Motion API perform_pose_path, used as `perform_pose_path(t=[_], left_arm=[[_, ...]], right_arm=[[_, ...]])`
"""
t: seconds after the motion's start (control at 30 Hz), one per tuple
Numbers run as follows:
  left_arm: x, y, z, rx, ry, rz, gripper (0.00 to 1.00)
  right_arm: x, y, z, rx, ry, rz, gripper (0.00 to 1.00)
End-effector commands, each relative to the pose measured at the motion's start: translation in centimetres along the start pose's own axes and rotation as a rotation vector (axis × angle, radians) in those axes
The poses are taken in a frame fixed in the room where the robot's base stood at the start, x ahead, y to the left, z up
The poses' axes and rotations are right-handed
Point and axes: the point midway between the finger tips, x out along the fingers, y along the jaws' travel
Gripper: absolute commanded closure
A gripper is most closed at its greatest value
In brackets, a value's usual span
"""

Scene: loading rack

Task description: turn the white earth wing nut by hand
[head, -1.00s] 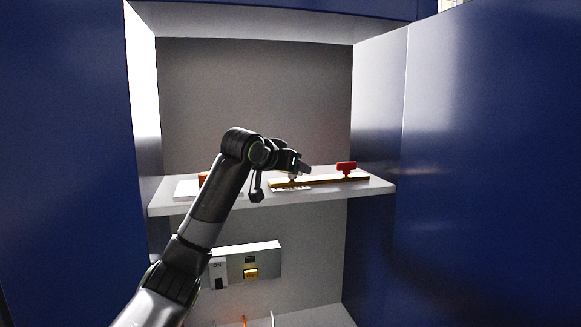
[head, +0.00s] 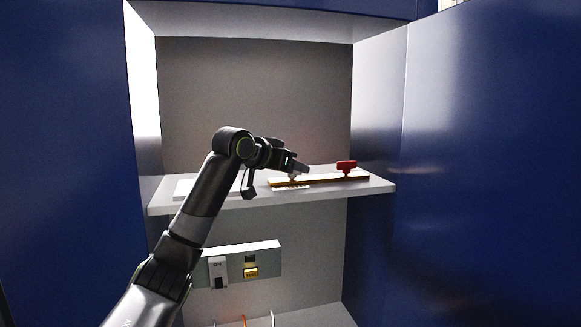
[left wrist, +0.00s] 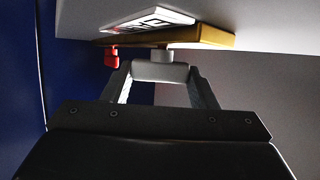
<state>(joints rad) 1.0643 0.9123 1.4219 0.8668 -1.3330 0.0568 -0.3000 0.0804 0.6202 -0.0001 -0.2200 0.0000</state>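The white earth wing nut (left wrist: 160,72) sits on a short stud under a copper-brown bar (left wrist: 205,37), which hangs upside down in the left wrist view. In the head view the bar (head: 335,179) lies along the shelf, and the nut is mostly hidden by my gripper. My left gripper (head: 298,169) reaches it from the left. In the left wrist view its two fingertips (left wrist: 160,80) stand on either side of the nut, with no clear gap. A red wing nut (head: 346,167) stands at the bar's right end. My right gripper is not in view.
The bar and a white label plate (left wrist: 150,20) lie on a grey shelf (head: 345,190) inside a blue rack. Below is a grey panel (head: 232,262) with a switch and a yellow button (head: 251,272). Blue rack walls close in on both sides.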

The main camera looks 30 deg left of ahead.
Motion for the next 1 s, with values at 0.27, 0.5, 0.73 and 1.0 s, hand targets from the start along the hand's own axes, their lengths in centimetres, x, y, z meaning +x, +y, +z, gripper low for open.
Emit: perform_pose_path(t=[0.27,0.5,0.73,1.0], left_arm=[[0.0,0.0,-0.1,0.000,0.002,0.000,0.25],[-0.3,0.0,0.0,0.000,0.003,-0.001,0.25],[-3.4,-0.1,0.4,0.003,0.006,-0.005,0.25],[-10.0,-0.1,0.4,0.003,0.007,-0.005,0.25]], right_arm=[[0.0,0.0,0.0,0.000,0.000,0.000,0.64],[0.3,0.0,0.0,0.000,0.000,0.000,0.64],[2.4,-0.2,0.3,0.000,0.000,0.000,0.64],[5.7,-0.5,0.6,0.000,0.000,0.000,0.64]])
